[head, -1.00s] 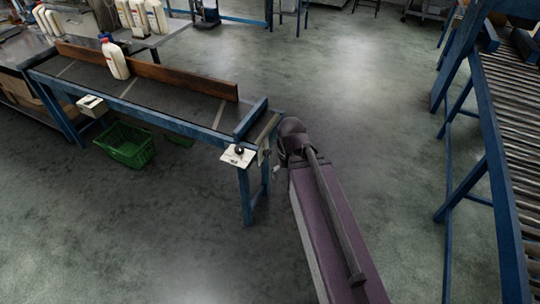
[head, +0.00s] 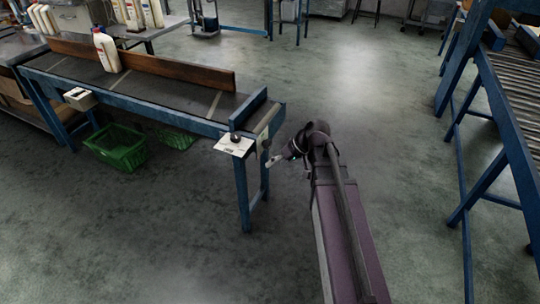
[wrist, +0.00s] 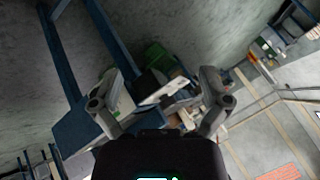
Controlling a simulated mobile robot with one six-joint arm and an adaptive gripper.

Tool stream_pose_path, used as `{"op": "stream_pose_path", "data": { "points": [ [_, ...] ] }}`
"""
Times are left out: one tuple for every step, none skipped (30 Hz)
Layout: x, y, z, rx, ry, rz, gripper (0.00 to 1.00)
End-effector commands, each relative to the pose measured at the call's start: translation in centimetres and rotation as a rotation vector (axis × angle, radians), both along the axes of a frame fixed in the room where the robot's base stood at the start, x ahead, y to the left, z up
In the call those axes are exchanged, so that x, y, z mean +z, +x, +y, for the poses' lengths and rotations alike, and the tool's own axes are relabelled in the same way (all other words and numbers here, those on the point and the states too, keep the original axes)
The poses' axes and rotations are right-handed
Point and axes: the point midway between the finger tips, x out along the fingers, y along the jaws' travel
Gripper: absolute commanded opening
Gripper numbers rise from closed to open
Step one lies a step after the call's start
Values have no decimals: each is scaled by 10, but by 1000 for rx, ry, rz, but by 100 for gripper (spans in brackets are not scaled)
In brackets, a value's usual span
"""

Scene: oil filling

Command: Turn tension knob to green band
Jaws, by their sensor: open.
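A dark tension knob (head: 235,136) sits on a white plate (head: 232,148) at the near right corner of the blue-framed conveyor table (head: 150,110). The plate's markings are too small to read, and I cannot make out a green band or where the knob points. My gripper (head: 272,161) is just right of the plate, by the table's end, apart from the knob. In the wrist view my gripper (wrist: 160,100) has its two fingers spread wide with nothing held. The tilted blue table end (wrist: 80,130) shows past the left finger; the knob is not clear there.
A green crate (head: 116,148) is under the table. A blue-legged roller conveyor (head: 500,110) stands at right. The floor between is clear.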

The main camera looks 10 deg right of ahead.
Motion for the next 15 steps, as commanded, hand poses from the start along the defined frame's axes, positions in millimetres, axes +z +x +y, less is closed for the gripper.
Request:
{"op": "stream_pose_path", "data": {
  "points": [
    [-16, 9, -3, 10, 30, -30, 96],
    [-19, 12, -5, 17, 48, -49, 96],
    [-23, 17, -7, 28, 71, -76, 96],
    [-26, 20, -8, 35, 89, -96, 96],
    [-29, 24, -9, 42, 106, -116, 96],
    [-32, 29, -12, 50, 129, -143, 96],
    [-35, 32, -14, 57, 145, -165, 96],
    [-38, 35, -16, 62, 161, -188, 96],
    [-41, 40, -18, 69, 182, -216, 96],
    [-43, 43, -20, 74, 198, -239, 96],
    [-45, 47, -23, 78, 214, -262, 96],
    [-48, 51, -26, 83, 234, -294, 96],
    [-51, 55, -29, 86, 248, -317, 96],
    [-53, 58, -31, 90, 261, -340, 96],
    [-56, 62, -35, 93, 280, -374, 96]
  ]
}}
